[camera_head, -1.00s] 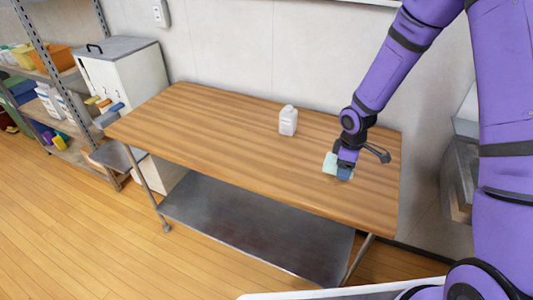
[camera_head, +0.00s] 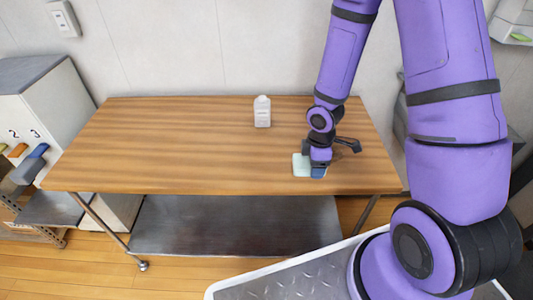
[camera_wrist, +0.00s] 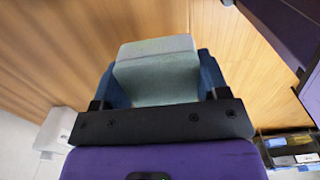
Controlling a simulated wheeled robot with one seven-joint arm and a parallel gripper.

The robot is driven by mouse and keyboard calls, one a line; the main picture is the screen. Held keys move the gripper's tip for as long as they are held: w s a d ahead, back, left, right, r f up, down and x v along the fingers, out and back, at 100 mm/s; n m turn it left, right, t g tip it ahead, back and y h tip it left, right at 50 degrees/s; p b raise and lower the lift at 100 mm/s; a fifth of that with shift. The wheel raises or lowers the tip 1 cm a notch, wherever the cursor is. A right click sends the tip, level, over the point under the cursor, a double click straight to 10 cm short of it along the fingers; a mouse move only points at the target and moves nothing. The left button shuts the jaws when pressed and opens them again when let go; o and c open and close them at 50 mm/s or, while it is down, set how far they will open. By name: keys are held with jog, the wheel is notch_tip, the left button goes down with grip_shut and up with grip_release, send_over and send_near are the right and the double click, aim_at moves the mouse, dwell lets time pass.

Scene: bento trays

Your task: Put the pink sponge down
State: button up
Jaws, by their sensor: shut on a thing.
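No pink sponge shows in any view. My gripper (camera_wrist: 160,85) is shut on a pale green block (camera_wrist: 158,72), which sits between its blue fingers in the wrist view. In the head view my gripper (camera_head: 314,169) is low over the right part of the wooden table (camera_head: 200,150), near its front edge. The pale green block (camera_head: 301,165) shows at the gripper's left side, partly hidden by it. I cannot tell whether the block touches the tabletop.
A white bottle (camera_head: 262,112) stands upright on the table, behind and left of my gripper. The left and middle of the tabletop are clear. A metal lower shelf (camera_head: 235,224) is under the table. A grey-topped white cabinet (camera_head: 40,105) stands at the left.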

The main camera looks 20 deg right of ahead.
send_over(276, 156)
jog(key=shift+w+f, duration=0.1)
jog(key=shift+f, duration=2.35)
jog(key=shift+f, duration=0.1)
jog(key=o, duration=1)
jog(key=shift+c, duration=0.2)
